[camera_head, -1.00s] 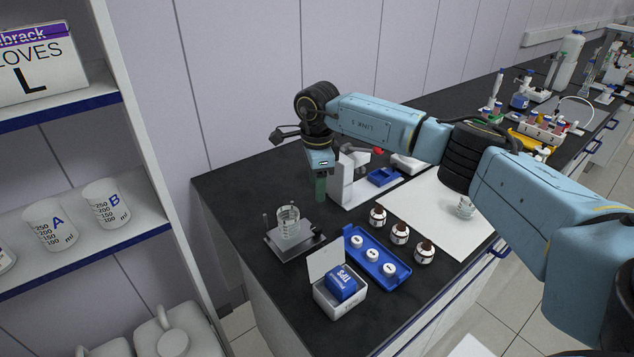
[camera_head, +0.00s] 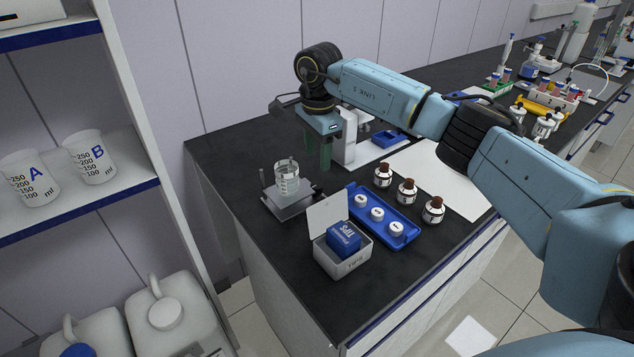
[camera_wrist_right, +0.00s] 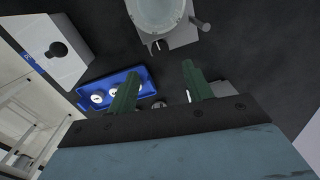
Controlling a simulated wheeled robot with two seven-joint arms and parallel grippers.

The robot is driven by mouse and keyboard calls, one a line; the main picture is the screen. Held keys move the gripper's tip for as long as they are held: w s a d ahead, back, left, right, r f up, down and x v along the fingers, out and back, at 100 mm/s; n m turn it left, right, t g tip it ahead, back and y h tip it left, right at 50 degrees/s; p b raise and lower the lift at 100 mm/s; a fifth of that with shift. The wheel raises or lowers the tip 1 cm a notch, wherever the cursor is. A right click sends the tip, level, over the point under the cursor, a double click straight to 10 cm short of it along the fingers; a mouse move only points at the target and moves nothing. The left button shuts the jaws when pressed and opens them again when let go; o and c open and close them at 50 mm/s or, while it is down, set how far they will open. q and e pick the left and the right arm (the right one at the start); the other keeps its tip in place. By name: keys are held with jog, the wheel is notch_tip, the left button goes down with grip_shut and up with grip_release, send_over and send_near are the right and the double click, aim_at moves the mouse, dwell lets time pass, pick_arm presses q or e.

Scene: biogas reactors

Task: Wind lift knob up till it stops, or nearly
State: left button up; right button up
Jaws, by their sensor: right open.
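A small grey lift stage (camera_head: 290,204) stands on the black bench with a glass beaker (camera_head: 286,178) on top. In the right wrist view the stage (camera_wrist_right: 181,40) is at the top, with the beaker (camera_wrist_right: 158,12) on it. A small dark knob (camera_wrist_right: 203,25) on a short rod juts from its side there; I cannot tell for sure that it is the lift knob. My right gripper (camera_head: 318,160) is open and empty, its green fingers pointing down behind and right of the stage. In the wrist view its fingertips (camera_wrist_right: 162,72) are apart from the stage. My left gripper is out of view.
A blue tray (camera_head: 407,236) with white-capped items, several brown-capped bottles (camera_head: 406,192) and an open tips box (camera_head: 343,262) stand in front and right. A white instrument (camera_head: 347,137) is close behind my right gripper. A shelf (camera_head: 100,208) with beakers is at left.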

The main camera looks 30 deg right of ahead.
aim_at(317, 185)
notch_tip(317, 185, down, 8)
jog(key=shift+w+f+b, duration=0.1)
jog(key=shift+f+b, duration=0.1)
jog(key=shift+b, duration=0.15)
